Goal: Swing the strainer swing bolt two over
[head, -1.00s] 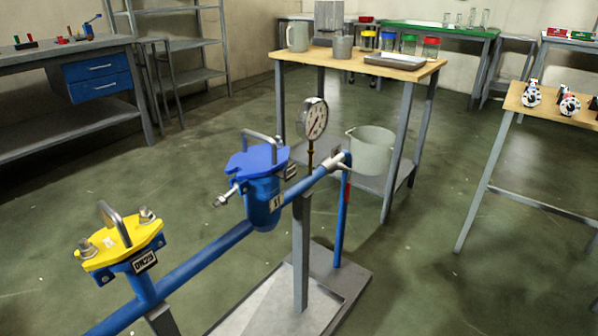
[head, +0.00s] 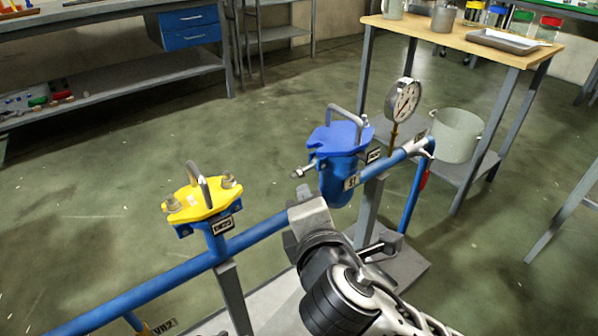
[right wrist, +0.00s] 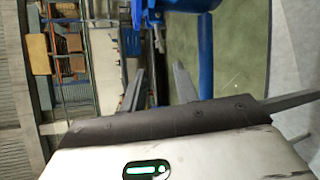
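The blue strainer (head: 338,178) stands on the blue pipe, its blue lid (head: 338,136) on top with a grey loop handle. A swing bolt (head: 304,170) with a metal nut sticks out leftward below the lid's left edge. My left gripper is not in view.
A yellow-topped fitting (head: 203,200) with two bolts and a handle stands on the pipe (head: 175,278) to the left. A pressure gauge (head: 404,100) and grey bucket (head: 456,135) are to the right. A wooden-topped table (head: 455,38) stands behind. Floor at left is clear.

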